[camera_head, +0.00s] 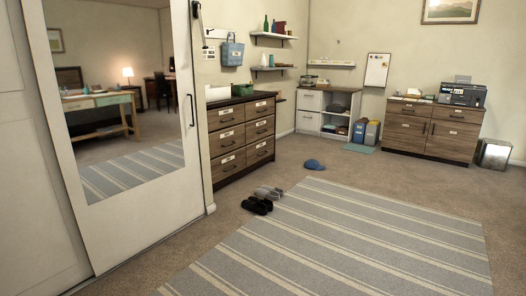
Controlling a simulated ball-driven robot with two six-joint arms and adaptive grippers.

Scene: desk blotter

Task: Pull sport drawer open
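A wooden dresser (241,143) with a dark top stands against the left wall, past the mirrored sliding door. Its front has two columns of drawers, each with a dark handle and a small pale label. The labels are too small to read, so I cannot tell which is the sport drawer. All of these drawers look shut. A white cabinet (311,123) with drawers and open shelves stands in the far corner, and a wooden cabinet (429,131) stands at the back right. Neither of my grippers is in view.
A mirrored sliding door (165,205) stands at the left. Shoes (258,205), slippers (268,191) and a blue cap (314,164) lie on the floor in front of the dresser. A striped rug (345,235) covers the middle floor. Bare carpet is free around it.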

